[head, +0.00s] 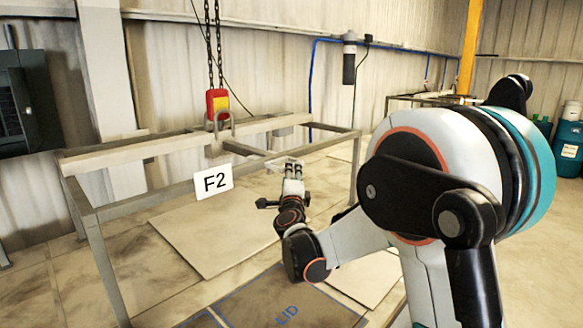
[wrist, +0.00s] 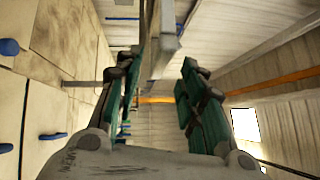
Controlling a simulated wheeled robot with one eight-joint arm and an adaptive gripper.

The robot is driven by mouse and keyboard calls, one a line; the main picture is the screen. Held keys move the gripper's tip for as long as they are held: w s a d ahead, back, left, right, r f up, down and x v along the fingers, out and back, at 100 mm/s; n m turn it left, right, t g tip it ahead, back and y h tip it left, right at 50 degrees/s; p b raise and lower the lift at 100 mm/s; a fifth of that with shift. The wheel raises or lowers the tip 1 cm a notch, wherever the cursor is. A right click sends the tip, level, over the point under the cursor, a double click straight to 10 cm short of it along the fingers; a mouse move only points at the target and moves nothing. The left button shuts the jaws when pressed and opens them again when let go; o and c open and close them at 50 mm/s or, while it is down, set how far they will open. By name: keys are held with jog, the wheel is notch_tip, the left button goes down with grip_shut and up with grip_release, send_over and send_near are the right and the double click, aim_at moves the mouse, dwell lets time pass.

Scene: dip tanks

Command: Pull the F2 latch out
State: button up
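The white F2 sign (head: 213,181) hangs on the near rail of a grey metal frame (head: 95,235). I cannot clearly make out a latch in either view. My gripper (head: 293,165) is at the right part of this frame, to the right of the sign, fingers pointing up and away in the head view. In the wrist view the two green-padded fingers of my gripper (wrist: 165,60) stand apart with nothing held. A grey bar (wrist: 166,40) shows between and beyond the fingertips; I cannot tell whether they touch it.
A red and yellow hoist block (head: 217,103) hangs on chains with a hook over the frame. A panel marked LID (head: 290,312) lies in front. Blue handles (wrist: 10,47) show at the left of the wrist view. Teal drums (head: 568,145) stand far right.

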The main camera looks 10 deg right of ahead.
jog(key=shift+x, duration=2.75)
jog(key=shift+c, duration=0.5)
grip_shut()
